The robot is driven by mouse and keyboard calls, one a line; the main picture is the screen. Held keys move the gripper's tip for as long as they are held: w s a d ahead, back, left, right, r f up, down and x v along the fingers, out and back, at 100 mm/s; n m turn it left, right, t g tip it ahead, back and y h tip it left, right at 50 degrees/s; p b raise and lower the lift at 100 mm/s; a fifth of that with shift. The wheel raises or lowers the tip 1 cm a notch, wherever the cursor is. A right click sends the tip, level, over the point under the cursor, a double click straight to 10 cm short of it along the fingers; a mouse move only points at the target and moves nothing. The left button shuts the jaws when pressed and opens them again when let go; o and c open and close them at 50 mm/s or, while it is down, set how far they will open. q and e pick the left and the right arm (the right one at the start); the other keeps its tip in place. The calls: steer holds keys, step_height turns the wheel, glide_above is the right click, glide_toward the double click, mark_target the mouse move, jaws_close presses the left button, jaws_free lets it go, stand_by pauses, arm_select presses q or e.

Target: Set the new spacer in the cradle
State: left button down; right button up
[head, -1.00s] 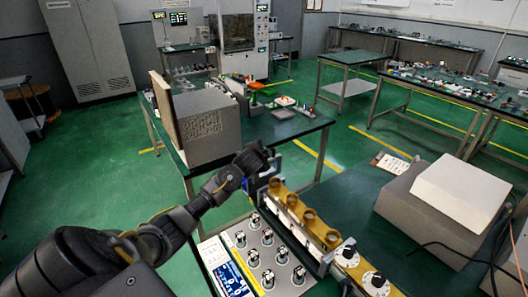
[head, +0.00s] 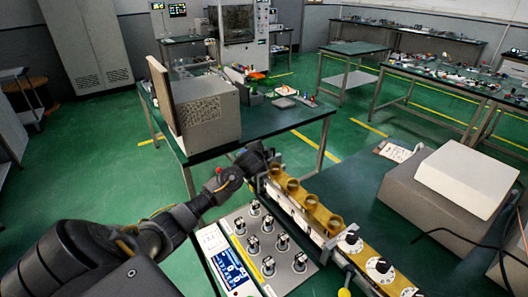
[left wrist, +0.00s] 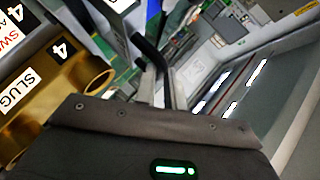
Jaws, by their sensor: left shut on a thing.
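My left gripper (head: 262,168) is at the far end of the brass row with ring-shaped sockets (head: 310,201). The brass body with a round opening and "4 SLUG" labels (left wrist: 55,90) lies just left of the fingers there. I cannot tell the spacer or the cradle apart from the parts around them. My right gripper is not in view.
A grey panel of knobs (head: 292,262) with a blue-screened unit (head: 229,266) stands in front of the row. A grey box with a white top (head: 464,180) stands at right. A green table (head: 300,125) with a large grey box (head: 208,118) is beyond. Dark cables lie at right.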

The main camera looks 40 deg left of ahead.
arm_select(q)
steer(key=shift+f+b, duration=0.8)
steer(key=shift+f, duration=0.75)
steer(key=c, duration=1.4)
jaws_free()
steer(key=b+v, duration=0.1)
steer(key=v, duration=0.9)
steer(key=shift+s+d+r+b, duration=0.1)
steer(key=shift+s+d+b, duration=0.05)
steer(key=shift+s+b, duration=0.2)
